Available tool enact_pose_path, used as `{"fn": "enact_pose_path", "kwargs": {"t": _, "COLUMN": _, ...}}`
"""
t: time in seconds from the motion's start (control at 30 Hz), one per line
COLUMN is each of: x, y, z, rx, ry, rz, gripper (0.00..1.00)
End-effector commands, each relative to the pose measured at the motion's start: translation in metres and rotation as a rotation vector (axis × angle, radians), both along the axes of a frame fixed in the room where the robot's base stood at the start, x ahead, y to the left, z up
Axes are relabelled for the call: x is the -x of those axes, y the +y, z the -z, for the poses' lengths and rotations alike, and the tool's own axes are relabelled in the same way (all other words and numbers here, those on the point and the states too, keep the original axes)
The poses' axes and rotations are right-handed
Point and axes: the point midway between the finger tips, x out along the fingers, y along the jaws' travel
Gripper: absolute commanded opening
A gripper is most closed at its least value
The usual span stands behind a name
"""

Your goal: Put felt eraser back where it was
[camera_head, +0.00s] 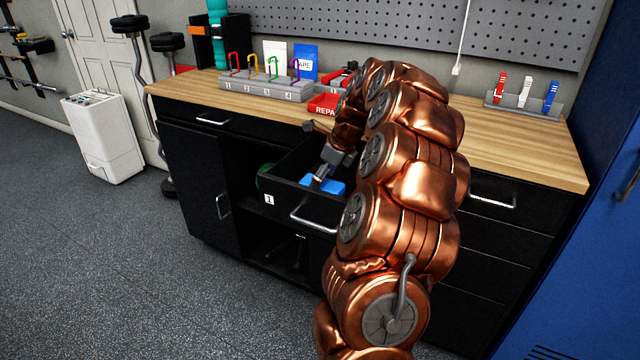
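A drawer with a "1" label (284,204) stands pulled out of the black cabinet under the workbench. A blue object (336,187) lies low inside it, partly hidden by my gripper; I cannot tell whether it is the felt eraser or a tray. My gripper (317,182) points down into the open drawer, right at the blue object. The fingertips are small and dark, and I cannot tell whether they are open or shut, or touch anything. No other thing in view is clearly an eraser.
The wooden worktop (500,140) holds a numbered rack (265,88) with coloured hooks, a red "REPA" bin (325,104) and a strap stand (523,106). An open shelf bay (285,250) lies below the drawer. My arm hides the cabinet's middle.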

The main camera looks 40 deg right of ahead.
Motion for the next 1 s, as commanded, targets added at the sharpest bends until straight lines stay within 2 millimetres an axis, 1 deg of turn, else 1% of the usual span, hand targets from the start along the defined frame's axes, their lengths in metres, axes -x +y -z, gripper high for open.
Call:
{"fn": "enact_pose_path", "kwargs": {"t": 0.03, "x": 0.004, "y": -0.002, "z": -0.011, "rx": 0.002, "ry": -0.002, "rz": 0.001, "gripper": 0.85}}
{"fn": "enact_pose_path", "kwargs": {"t": 0.2, "x": 0.016, "y": -0.006, "z": -0.044, "rx": 0.004, "ry": -0.004, "rz": 0.002, "gripper": 0.85}}
{"fn": "enact_pose_path", "kwargs": {"t": 0.3, "x": 0.022, "y": -0.008, "z": -0.06, "rx": 0.004, "ry": -0.004, "rz": 0.002, "gripper": 0.85}}
{"fn": "enact_pose_path", "kwargs": {"t": 0.5, "x": 0.031, "y": -0.01, "z": -0.08, "rx": 0.0, "ry": -0.002, "rz": 0.001, "gripper": 0.85}}
{"fn": "enact_pose_path", "kwargs": {"t": 0.67, "x": 0.034, "y": -0.011, "z": -0.087, "rx": 0.001, "ry": -0.002, "rz": 0.002, "gripper": 0.85}}
{"fn": "enact_pose_path", "kwargs": {"t": 1.0, "x": 0.034, "y": -0.011, "z": -0.087, "rx": -0.001, "ry": -0.001, "rz": 0.001, "gripper": 0.85}}
